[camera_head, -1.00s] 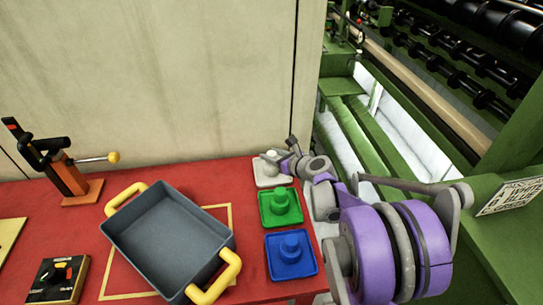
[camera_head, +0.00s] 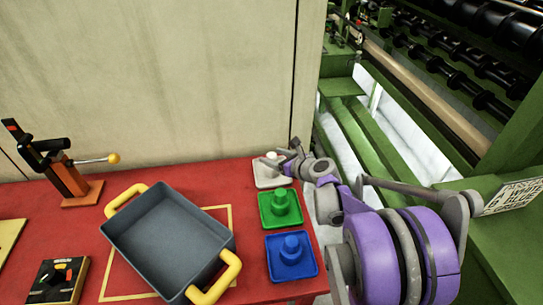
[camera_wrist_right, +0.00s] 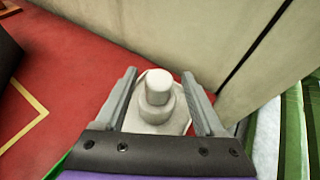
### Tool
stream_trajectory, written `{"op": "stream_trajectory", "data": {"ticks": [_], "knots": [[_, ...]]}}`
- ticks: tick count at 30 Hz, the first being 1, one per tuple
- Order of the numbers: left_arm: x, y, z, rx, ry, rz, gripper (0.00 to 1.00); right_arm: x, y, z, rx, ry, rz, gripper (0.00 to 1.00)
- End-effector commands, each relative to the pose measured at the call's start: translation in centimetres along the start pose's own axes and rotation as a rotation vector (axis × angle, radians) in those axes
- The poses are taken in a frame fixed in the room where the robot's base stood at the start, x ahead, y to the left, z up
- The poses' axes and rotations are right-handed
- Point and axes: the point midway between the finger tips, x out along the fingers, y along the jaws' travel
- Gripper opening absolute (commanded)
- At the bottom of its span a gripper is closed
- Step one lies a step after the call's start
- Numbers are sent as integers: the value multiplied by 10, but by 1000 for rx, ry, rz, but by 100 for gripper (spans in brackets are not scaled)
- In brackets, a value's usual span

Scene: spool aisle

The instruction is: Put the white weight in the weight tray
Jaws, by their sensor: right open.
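The white weight (camera_head: 271,158) stands upright on a white square base (camera_head: 268,181) at the back right of the red table, by the wall. In the right wrist view the white weight (camera_wrist_right: 158,92) shows between the two fingers. My right gripper (camera_head: 285,152) is open, with one finger on each side of the weight and a gap to both. The grey tray (camera_head: 166,195) with yellow handles is on the table, left of the weights, and is empty. My left gripper is not in view.
A green weight (camera_head: 280,202) and a blue weight (camera_head: 291,248) stand on matching bases in front of the white one. An orange clamp (camera_head: 66,178) and a black control box (camera_head: 57,280) are at the left. Green machinery (camera_head: 355,130) lies right of the table.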

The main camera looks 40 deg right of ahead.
Motion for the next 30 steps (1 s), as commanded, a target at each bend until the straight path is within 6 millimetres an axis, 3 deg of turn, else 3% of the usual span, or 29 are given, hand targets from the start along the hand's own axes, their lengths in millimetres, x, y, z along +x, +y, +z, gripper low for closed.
{"op": "stream_trajectory", "data": {"ticks": [9,15,30], "knots": [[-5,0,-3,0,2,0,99,-70,-1,0,0,0,-4,71],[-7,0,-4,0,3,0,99,-98,0,0,0,0,-2,71],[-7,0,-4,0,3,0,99,-107,0,0,-1,0,1,71]]}}
